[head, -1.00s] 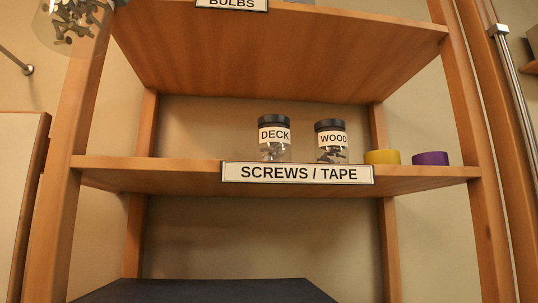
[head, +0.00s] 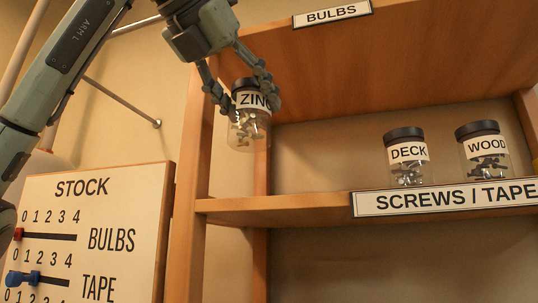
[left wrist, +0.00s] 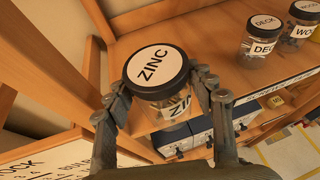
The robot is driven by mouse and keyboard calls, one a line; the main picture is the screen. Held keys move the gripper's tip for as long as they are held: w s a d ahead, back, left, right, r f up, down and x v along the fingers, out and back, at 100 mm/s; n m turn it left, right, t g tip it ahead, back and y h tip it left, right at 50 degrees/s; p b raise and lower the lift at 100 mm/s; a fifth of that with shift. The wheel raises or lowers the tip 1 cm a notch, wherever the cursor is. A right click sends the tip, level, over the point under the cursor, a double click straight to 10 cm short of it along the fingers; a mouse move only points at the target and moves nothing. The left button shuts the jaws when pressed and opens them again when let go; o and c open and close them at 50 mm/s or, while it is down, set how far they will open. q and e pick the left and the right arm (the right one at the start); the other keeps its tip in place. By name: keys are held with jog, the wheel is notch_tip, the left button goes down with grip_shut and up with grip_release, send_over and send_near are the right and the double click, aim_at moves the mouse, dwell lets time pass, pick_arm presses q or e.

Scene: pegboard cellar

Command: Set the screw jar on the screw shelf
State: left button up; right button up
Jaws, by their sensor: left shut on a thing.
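The screw jar (head: 249,128) is clear with a black lid and a ZINC label, with screws inside. My left gripper (head: 240,92) is shut on it and holds it upright in the air, above the left end of the screw shelf (head: 275,209). In the left wrist view the ZINC jar (left wrist: 163,85) sits between the two fingers (left wrist: 163,100). The shelf bears a SCREWS / TAPE sign (head: 447,198). A DECK jar (head: 407,160) and a WOOD jar (head: 483,153) stand on it to the right. My right gripper is not in view.
The shelf's left post (head: 197,150) is close beside the held jar. The upper board with a BULBS sign (head: 333,14) is overhead. A STOCK board (head: 95,235) with sliders stands at lower left. The shelf left of the DECK jar is bare.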

pick_arm(q)
jog(key=w+d+p, duration=0.2)
jog(key=w+d, duration=0.1)
jog(key=w, duration=0.6)
jog(key=f, duration=0.6)
jog(key=shift+s, duration=0.35)
jog(key=shift+w+f, duration=0.15)
jog(key=shift+f, duration=0.2)
jog(key=shift+w+a+f, duration=0.1)
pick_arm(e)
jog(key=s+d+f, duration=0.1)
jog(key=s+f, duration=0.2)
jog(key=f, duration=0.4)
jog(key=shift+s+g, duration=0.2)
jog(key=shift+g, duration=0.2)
pick_arm(q)
jog(key=shift+f, duration=0.1)
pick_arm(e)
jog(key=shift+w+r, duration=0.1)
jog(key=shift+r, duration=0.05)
pick_arm(q)
jog(key=o, duration=1.6)
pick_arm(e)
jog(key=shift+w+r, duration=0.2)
